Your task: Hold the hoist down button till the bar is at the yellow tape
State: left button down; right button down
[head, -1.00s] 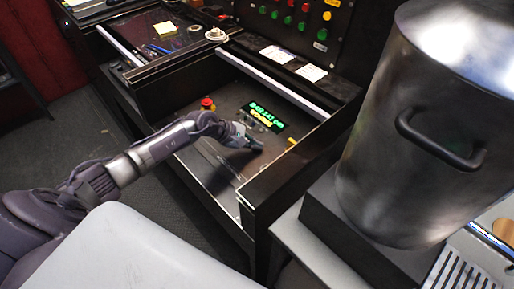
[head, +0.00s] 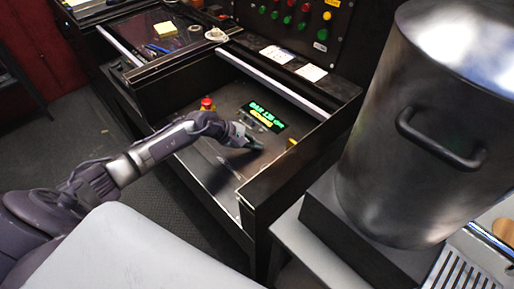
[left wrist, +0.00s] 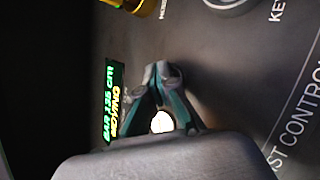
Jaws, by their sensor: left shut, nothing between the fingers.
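My left gripper (head: 256,146) reaches down into the open console tray, and its closed fingertips (left wrist: 158,72) are at the dark panel. A round lit button (left wrist: 162,122) shows through the gap between the finger links in the left wrist view. I cannot tell which button the fingertips cover or whether it is pressed. The small display (head: 264,116) beside the gripper glows green and yellow. In the left wrist view the display (left wrist: 110,105) seems to read "BAR 135 cm" and "MOVING". The bar and the yellow tape are not in view. My right gripper is not in view.
A red mushroom button (head: 207,103) on a yellow base stands left of the display. The tray's raised walls (head: 285,175) surround the panel. A large metal pot (head: 420,110) stands at right. Coloured buttons (head: 300,20) cover the back panel.

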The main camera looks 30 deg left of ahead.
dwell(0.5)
pick_arm(q)
jog(key=shift+r+p, duration=0.45)
jog(key=shift+r, duration=0.35)
jog(key=shift+r+p, duration=1.6)
jog(key=shift+r, duration=0.95)
